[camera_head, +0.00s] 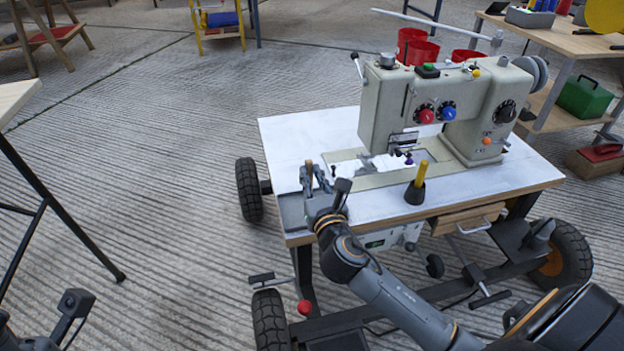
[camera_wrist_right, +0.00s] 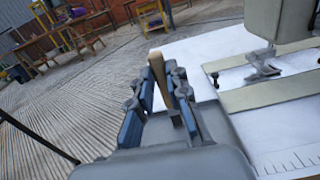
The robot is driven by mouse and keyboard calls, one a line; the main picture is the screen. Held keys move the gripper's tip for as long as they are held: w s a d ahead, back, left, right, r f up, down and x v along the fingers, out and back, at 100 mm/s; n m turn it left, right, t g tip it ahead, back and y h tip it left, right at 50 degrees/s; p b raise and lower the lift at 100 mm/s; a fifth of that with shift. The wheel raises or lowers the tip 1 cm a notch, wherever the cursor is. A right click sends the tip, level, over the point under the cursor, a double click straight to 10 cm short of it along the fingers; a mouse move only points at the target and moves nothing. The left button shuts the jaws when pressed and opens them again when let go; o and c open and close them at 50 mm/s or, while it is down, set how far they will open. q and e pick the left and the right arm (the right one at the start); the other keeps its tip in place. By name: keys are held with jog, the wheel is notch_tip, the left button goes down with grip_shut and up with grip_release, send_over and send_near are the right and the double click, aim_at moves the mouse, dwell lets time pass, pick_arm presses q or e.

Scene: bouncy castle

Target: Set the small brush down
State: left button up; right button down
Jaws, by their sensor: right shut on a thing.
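My right gripper (camera_head: 318,180) is over the left front corner of the white sewing table (camera_head: 285,139). It is shut on the small brush (camera_head: 309,166), whose light wooden handle points up between the fingers. In the right wrist view the brush (camera_wrist_right: 157,72) stands slightly tilted between the blue-padded fingers (camera_wrist_right: 162,105). Its lower end is mostly hidden, so I cannot tell whether it touches the surface below. A shallow grey tray (camera_head: 291,213) lies under and beside the gripper. Part of my left gripper (camera_head: 73,308) shows at the lower left; its jaws are unclear.
A grey sewing machine (camera_head: 385,105) stands on the table, right of my gripper. A yellow-handled tool (camera_head: 422,174) stands in a black holder (camera_head: 415,193) near the front edge. White tabletop left of the machine is clear. A workbench (camera_head: 560,40) is at the right.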

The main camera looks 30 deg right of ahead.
jog(key=c, duration=1.7)
grip_release()
jog(key=shift+f, duration=0.15)
jog(key=shift+c, duration=0.2)
jog(key=o, duration=0.4)
jog(key=shift+o, duration=0.2)
